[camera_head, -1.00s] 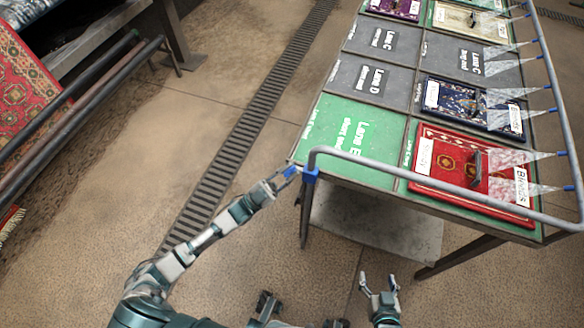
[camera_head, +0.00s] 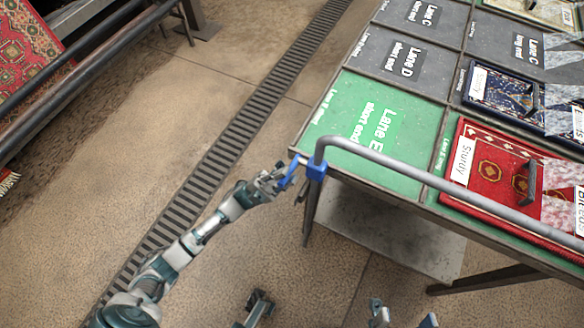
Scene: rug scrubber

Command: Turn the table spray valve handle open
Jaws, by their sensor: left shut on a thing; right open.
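The blue spray valve (camera_head: 317,169) sits at the near left corner of the table (camera_head: 340,190), at the end of the grey pipe (camera_head: 420,178). White spray shows over the red rug at the right.
The table top has green and grey lane panels, a red rug (camera_head: 487,187) with a dark handled tool, and a blue rug (camera_head: 497,97). A floor drain grate (camera_head: 225,150) runs at left. A rug rack stands upper left. Floor between is clear.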

